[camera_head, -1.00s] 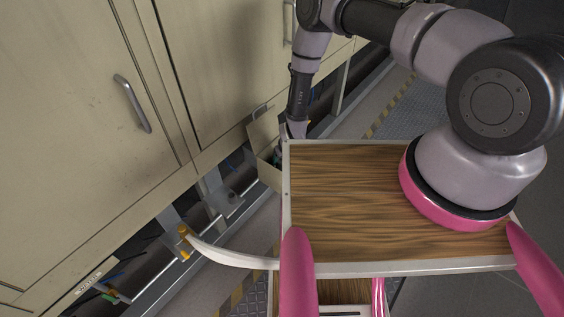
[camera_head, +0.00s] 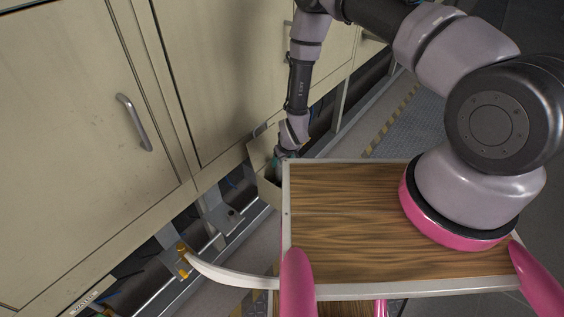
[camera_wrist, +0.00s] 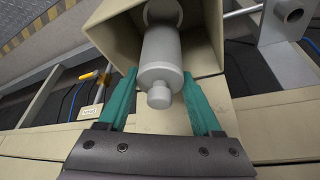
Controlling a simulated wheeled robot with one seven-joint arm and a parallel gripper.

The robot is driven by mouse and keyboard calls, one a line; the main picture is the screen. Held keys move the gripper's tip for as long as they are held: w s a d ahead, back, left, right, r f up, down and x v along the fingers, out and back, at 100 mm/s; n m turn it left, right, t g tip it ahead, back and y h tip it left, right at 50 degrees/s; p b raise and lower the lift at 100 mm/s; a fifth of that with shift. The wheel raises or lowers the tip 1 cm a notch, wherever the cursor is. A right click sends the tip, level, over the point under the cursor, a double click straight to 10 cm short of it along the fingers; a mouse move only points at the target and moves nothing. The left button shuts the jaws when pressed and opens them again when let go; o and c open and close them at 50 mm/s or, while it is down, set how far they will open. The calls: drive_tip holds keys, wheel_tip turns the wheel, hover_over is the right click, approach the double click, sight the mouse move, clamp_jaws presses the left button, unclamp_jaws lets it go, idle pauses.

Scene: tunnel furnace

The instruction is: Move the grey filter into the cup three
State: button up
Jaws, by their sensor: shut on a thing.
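The grey filter (camera_wrist: 160,62) is a light grey cylinder with a narrower stub at its near end. My gripper (camera_wrist: 163,88), with teal fingers, is shut on it from both sides. In the wrist view the filter's far part lies within the mouth of an open beige box (camera_wrist: 107,28). In the head view my gripper (camera_head: 283,152) is small, at the box (camera_head: 268,190) beside the cabinets; the filter cannot be made out there. I cannot tell which part is cup three; a grey round fitting (camera_wrist: 290,12) shows at the upper right of the wrist view.
Beige cabinets (camera_head: 80,130) with metal handles stand along the left. Below them run rails with metal brackets (camera_head: 226,212) and an orange-yellow fitting (camera_head: 183,262). My wooden-topped base fills the lower right. Floor with yellow-black striping (camera_head: 390,118) lies behind.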

wheel_tip(320, 180, up, 17)
idle(1.9)
drive_tip(key=s+d, duration=0.6)
drive_tip(key=d, duration=0.1)
drive_tip(key=shift+d, duration=0.4)
idle(0.9)
